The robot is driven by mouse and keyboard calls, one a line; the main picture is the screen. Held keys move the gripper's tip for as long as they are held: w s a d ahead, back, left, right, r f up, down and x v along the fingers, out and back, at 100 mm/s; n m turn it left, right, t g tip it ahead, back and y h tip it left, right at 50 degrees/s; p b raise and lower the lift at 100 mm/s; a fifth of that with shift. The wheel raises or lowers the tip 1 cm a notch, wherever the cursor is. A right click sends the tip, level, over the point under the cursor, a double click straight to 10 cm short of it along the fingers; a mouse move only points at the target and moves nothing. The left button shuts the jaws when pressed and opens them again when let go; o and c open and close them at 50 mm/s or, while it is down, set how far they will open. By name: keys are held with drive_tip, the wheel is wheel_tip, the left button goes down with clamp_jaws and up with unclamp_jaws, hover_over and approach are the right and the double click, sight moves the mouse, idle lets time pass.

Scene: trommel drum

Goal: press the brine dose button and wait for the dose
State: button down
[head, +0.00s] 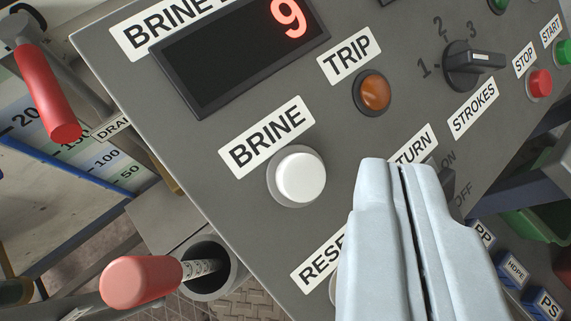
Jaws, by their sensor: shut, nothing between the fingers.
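The white round BRINE button (300,176) sits on the grey control panel (215,125), under its BRINE label (267,137). The display (240,52) above it shows a red 9; the label over the display is cut off by the frame. My gripper (400,165) has its two pale fingers shut together with nothing between them. In the picture its tips are to the right of the white button, apart from it. The fingers cover part of the TURN and RESE labels. I cannot tell how far the tips are from the panel.
An amber TRIP lamp (372,92), a black STROKES knob (473,62) and a red STOP button (539,82) are on the panel. Red-handled levers stand at upper left (47,92) and lower left (141,282). A graduated tank (85,145) is at left.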

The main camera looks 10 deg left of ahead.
drive_tip(key=shift+w+a+f, duration=0.15)
drive_tip(key=shift+a+f, duration=0.05)
drive_tip(key=shift+f, duration=0.35)
drive_tip(key=shift+w+a+f, duration=0.2)
drive_tip(key=shift+a+f, duration=0.05)
drive_tip(key=shift+f, duration=0.25)
drive_tip(key=shift+w+a+f, duration=0.15)
drive_tip(key=shift+a+f, duration=0.05)
drive_tip(key=shift+f, duration=0.35)
drive_tip(key=shift+f, duration=0.1)
idle(0.9)
drive_tip(key=shift+w+a+f, duration=0.15)
drive_tip(key=shift+a+f, duration=0.05)
drive_tip(key=shift+f, duration=0.05)
drive_tip(key=shift+w+a+f, duration=0.1)
drive_tip(key=shift+a+f, duration=0.05)
drive_tip(key=shift+f, duration=0.2)
idle(1.0)
idle(0.3)
drive_tip(key=shift+s+d+r, duration=0.25)
drive_tip(key=shift+d+r, duration=0.1)
drive_tip(key=shift+r, duration=0.35)
drive_tip(key=shift+r, duration=0.1)
drive_tip(key=r, duration=0.1)
drive_tip(key=s+d+r, duration=0.1)
drive_tip(key=r, duration=0.1)
drive_tip(key=d+r, duration=0.1)
drive_tip(key=shift+s+r, duration=0.15)
drive_tip(key=shift+s, duration=0.05)
